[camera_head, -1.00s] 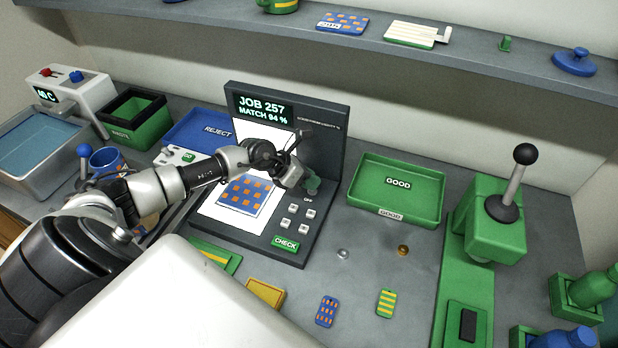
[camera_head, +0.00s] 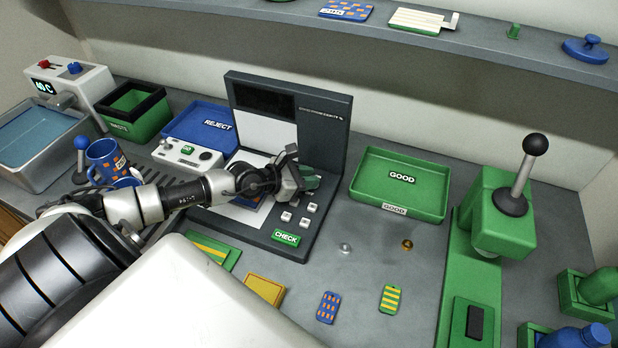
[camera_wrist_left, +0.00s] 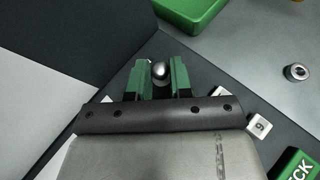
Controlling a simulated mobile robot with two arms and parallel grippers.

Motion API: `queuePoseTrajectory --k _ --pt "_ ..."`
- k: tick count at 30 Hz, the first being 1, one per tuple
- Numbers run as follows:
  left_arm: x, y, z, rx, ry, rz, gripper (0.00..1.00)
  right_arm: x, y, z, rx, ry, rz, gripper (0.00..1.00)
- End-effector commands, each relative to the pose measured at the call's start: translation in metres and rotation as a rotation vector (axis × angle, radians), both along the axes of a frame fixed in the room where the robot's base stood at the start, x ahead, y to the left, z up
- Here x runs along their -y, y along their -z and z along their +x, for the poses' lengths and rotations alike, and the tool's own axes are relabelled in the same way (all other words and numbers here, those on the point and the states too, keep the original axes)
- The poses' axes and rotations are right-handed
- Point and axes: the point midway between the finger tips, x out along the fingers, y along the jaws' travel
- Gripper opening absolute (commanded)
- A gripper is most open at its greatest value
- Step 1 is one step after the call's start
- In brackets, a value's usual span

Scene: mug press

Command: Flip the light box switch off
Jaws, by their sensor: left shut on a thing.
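The light box (camera_head: 323,145) is a dark grey stand with an upright back panel and a flat base, in the middle of the head view. Its display (camera_head: 264,102) is dark. My left gripper (camera_head: 311,181) is at the right side of the box, above the white buttons. In the left wrist view, its green fingers (camera_wrist_left: 160,76) are shut on the switch (camera_wrist_left: 160,71), a lever with a shiny round metal tip. In the head view the gripper hides the switch and part of the patterned sheet. My right gripper is not in view.
The green CHECK button (camera_head: 286,238) and white keys (camera_head: 287,216) lie just in front of the gripper. The green GOOD tray (camera_head: 376,202) stands to the right, the blue REJECT tray (camera_head: 222,108) behind left. A patterned mug (camera_head: 104,160) stands left of my arm.

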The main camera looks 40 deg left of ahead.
Motion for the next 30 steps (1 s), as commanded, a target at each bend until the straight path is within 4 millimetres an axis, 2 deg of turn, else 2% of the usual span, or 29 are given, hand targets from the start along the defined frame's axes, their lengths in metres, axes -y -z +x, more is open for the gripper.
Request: queuePoseTrajectory --k 1,9,26,27,30 --pt "0.000 0.005 -0.002 0.027 0.000 0.006 0.00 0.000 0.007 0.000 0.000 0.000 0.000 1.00" --pt "0.001 0.005 -0.005 0.135 0.000 0.031 0.00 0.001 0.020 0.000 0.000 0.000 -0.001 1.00" --pt "0.001 0.003 -0.006 0.165 0.000 0.040 0.00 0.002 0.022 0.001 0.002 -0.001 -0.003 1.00" --pt "0.002 0.003 -0.006 0.165 0.000 0.040 0.26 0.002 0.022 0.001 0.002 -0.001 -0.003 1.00" --pt "0.002 0.003 -0.006 0.165 0.001 0.040 0.42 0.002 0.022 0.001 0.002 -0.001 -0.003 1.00"
